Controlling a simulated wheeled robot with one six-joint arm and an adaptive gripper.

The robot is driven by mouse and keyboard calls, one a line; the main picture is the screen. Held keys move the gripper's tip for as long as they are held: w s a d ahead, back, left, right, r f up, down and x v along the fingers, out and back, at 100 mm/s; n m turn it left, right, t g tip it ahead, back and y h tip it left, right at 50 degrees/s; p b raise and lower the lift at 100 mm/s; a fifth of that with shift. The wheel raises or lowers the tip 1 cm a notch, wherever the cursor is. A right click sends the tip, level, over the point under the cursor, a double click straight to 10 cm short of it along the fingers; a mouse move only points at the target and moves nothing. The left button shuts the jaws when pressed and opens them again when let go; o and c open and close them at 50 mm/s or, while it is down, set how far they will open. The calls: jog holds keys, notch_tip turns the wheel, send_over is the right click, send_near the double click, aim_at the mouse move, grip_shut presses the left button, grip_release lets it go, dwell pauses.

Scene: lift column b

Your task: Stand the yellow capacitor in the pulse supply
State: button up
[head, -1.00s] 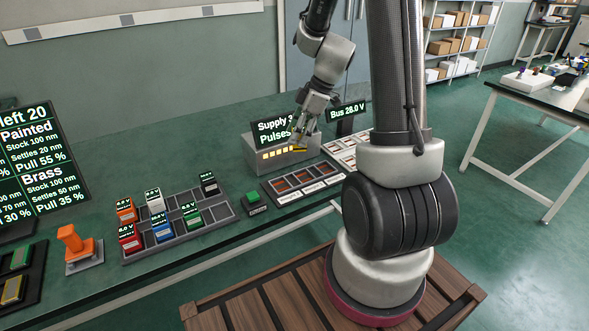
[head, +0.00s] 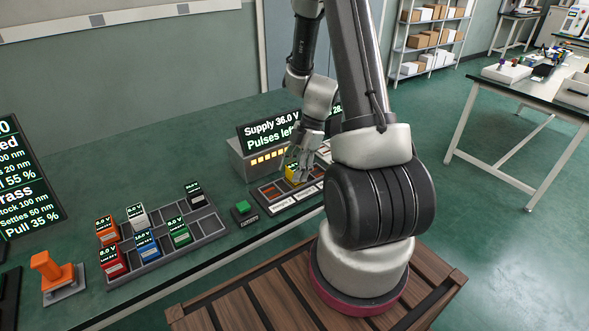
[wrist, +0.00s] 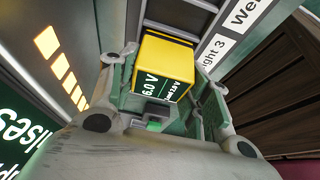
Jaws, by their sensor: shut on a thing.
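The yellow capacitor (head: 292,174) is held by my gripper (head: 298,166) above the dark slotted tray, just in front of and to the right of the pulse supply. In the wrist view the yellow capacitor (wrist: 168,55) sits between the two fingers, with a dark label partly reading "6.0 V". The pulse supply (head: 236,163) is a grey box with a row of lit amber cells on its front and a "Supply 36.0 V, Pulses left" sign above it. My gripper covers its right end, and the end of the sign's text is hidden.
The dark slotted tray (head: 273,209) has white labels along its front. A green button (head: 243,208) is left of it. A grey rack (head: 205,227) holds several coloured capacitors and has empty slots. An orange-handled device (head: 48,268) stands farther left. The bench behind the rack is clear.

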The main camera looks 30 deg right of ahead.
jog(key=o, duration=1.1)
jog(key=shift+f, duration=0.1)
jog(key=v, duration=1.2)
jog(key=s+a+r+m+t+h, duration=0.2)
jog(key=s+a+r+m, duration=0.2)
jog(key=s+r+m, duration=0.4)
jog(key=s+a+r+m+t+h, duration=0.2)
jog(key=s+a+r+m, duration=0.1)
jog(key=s+r+m, duration=0.5)
notch_tip(320, 180, up, 3)
jog(key=shift+s+a+m+t+h, duration=0.3)
jog(key=shift+s+a+m, duration=0.1)
jog(key=shift+m, duration=0.8)
jog(key=shift+w, duration=0.1)
